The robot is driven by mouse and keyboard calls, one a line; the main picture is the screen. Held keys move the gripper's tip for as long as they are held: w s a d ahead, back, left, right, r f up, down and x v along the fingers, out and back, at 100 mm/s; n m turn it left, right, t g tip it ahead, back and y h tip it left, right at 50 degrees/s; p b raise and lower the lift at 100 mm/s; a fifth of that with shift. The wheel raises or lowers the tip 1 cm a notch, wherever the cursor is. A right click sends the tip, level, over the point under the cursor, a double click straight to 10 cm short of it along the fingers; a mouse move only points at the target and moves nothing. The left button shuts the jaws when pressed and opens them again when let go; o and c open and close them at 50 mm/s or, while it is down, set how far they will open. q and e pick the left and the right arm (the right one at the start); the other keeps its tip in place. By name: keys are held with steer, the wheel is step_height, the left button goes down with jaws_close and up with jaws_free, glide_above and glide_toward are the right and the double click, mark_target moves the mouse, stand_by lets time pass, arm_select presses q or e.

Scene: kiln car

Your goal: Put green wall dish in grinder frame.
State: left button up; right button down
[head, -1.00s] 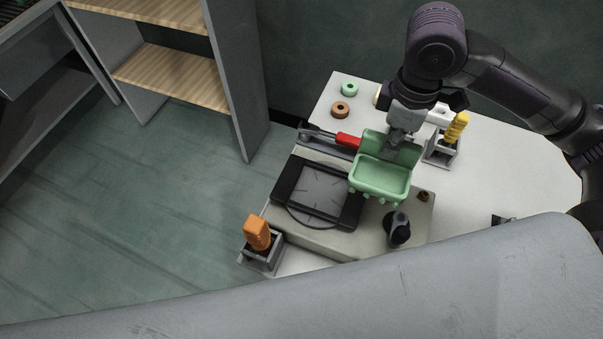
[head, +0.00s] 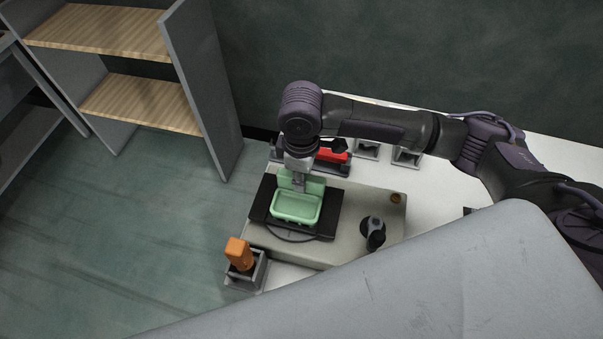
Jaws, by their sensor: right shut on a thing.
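The green wall dish (head: 297,207) is in my right gripper (head: 299,184), which is shut on its raised back wall. The dish is upright with its tray facing up. It is over the black grinder frame (head: 328,212) and hides most of the frame's middle. I cannot tell whether the dish touches the frame or hangs just above it. A curved edge of the grinder's round disc (head: 289,236) shows below the frame. My left gripper is not in the view.
An orange-handled tool (head: 239,252) stands in a grey holder at the front left. A dark knob (head: 374,232) rises from the grinder base (head: 345,250). A red-handled tool (head: 333,156) lies behind the frame. Grey holders (head: 407,157) stand at the back. A shelf unit (head: 190,90) is at left.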

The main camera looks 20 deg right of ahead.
steer(key=shift+f, duration=0.1)
steer(key=c, duration=1)
jaws_free()
steer(key=shift+f, duration=0.1)
steer(key=shift+o, duration=0.2)
step_height(320, 180, up, 12)
steer(key=b, duration=0.1)
